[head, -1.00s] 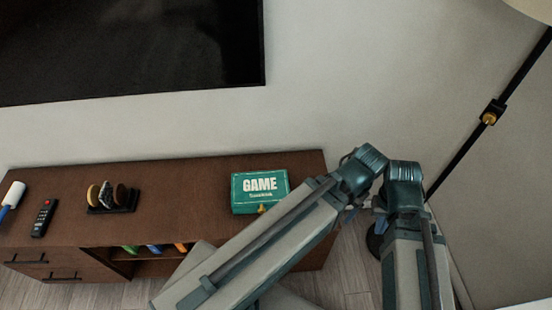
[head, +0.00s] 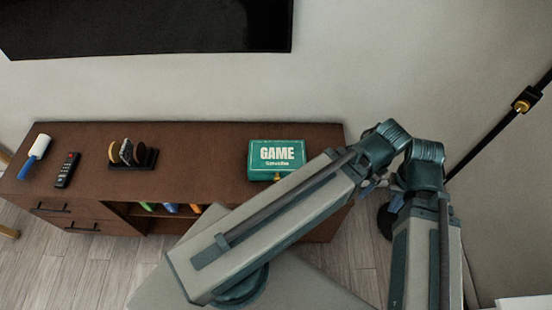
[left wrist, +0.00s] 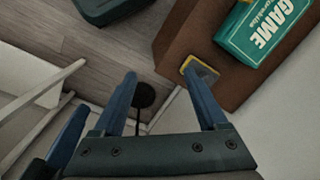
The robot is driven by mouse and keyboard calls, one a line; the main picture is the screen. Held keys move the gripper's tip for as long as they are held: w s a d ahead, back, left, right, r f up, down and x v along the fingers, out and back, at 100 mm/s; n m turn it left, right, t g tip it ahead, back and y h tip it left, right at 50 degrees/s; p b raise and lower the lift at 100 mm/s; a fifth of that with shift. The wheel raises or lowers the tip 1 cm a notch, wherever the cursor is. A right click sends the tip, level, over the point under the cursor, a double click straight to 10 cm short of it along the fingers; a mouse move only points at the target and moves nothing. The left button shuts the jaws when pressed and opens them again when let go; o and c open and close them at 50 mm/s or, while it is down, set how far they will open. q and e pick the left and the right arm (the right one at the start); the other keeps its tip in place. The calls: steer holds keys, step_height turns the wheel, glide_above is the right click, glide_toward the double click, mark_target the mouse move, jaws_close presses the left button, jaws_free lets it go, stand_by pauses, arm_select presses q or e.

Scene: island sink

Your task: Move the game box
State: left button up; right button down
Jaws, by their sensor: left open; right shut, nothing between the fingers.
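The teal game box (head: 276,155) lies flat, label up, on the right part of the brown cabinet top. In the head view the left gripper is mostly hidden by the arms. My right gripper (head: 396,203) is shut and empty, right of the cabinet, partly hidden by the arm links.
The cabinet top (head: 210,160) also holds a lint roller (head: 39,146), a remote (head: 67,170) and a rack of round pieces (head: 132,155). A yellow-edged item (left wrist: 203,70) shows by the cabinet edge. A lamp pole (head: 500,125) stands right. The top left of the box is clear.

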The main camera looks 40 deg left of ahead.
arm_select(q)
steer(key=shift+w, duration=0.1)
steer(key=shift+c, duration=1)
steer(key=w+a+f+m+b, duration=0.1)
steer(key=w+a+f+b, duration=0.1)
steer(key=w, duration=0.1)
steer(key=w+a+f+m+b, duration=0.1)
steer(key=w+a+f+b, duration=0.1)
steer(key=w+a, duration=0.1)
steer(key=w+a+f+m+b, duration=0.1)
steer(key=w+a+f+b, duration=0.1)
steer(key=w, duration=0.1)
steer(key=shift+w+a+f+m+h, duration=0.15)
steer(key=shift+w+a+m+h, duration=0.1)
steer(key=shift+m+h, duration=0.05)
steer(key=c, duration=1)
steer(key=w+a+f+m+b, duration=0.3)
steer(key=w+a, duration=0.3)
steer(key=a, duration=0.3)
steer(key=shift+f+h+b, duration=0.3)
steer(key=shift+b, duration=0.1)
steer(key=shift+a+m, duration=0.4)
